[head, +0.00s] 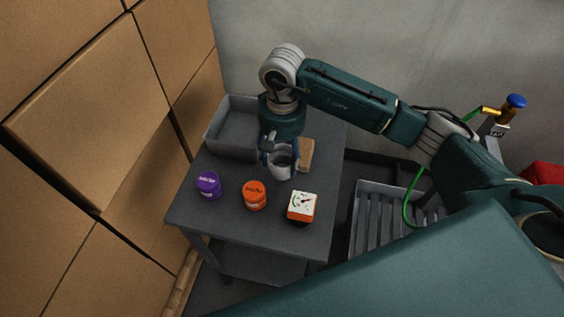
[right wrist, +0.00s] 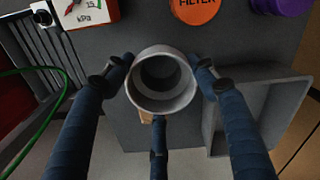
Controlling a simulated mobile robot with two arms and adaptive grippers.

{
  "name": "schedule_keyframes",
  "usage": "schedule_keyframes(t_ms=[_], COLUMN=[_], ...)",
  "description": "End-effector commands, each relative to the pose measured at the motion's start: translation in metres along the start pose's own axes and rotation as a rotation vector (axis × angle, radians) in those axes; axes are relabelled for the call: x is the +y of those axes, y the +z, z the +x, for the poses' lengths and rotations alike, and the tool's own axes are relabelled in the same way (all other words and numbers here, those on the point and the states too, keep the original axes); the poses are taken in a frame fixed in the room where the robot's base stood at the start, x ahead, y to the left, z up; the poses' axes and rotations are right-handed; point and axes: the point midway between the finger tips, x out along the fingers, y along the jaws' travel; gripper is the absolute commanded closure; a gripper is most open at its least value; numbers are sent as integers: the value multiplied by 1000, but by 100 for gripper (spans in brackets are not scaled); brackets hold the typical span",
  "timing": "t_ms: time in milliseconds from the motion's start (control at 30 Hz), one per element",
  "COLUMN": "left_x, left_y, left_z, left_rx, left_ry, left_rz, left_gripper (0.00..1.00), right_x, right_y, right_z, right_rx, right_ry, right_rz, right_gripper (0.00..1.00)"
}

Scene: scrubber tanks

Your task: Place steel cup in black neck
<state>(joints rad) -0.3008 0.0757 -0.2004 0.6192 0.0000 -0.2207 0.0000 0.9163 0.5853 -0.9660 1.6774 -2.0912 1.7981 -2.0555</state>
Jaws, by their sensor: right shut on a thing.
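A grey steel cup (head: 284,173) is upright above or on the dark table, right of its middle. My right gripper (head: 277,152) reaches down from above with its blue fingers around the cup and is shut on it. In the right wrist view the cup (right wrist: 160,105) shows from above between the fingers, its mouth open and its inside dark toward the bottom. I cannot tell whether its base touches the table. I cannot make out a separate black neck in either view. My left gripper is not in view.
On the table (head: 240,228) stand a purple-lidded jar (head: 208,185), an orange filter jar (head: 254,195) and a kPa gauge (head: 301,206). A grey tray (head: 228,148) and a tan block (head: 307,154) are behind. Cardboard boxes (head: 95,110) rise at the left; a slatted grey crate (head: 375,217) stands right.

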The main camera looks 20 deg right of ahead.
Motion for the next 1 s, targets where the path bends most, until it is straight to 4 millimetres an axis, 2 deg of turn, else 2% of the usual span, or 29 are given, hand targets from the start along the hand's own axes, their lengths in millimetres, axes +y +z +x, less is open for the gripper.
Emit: schedule_keyframes(t_ms=[400,800,833,900,1000], left_x=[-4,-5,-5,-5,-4], left_y=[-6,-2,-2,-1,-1], left_z=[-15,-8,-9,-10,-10], left_rx=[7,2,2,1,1], left_ry=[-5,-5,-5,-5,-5], left_rz=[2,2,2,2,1], left_gripper=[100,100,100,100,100], right_x=[0,0,0,0,0], right_y=[0,-1,-1,-1,0], right_z=[46,51,51,50,50], right_rx=[0,2,2,2,2], right_ry=[0,0,0,0,0], right_rz=[0,0,1,1,1], right_gripper=[68,68,41,27,24])
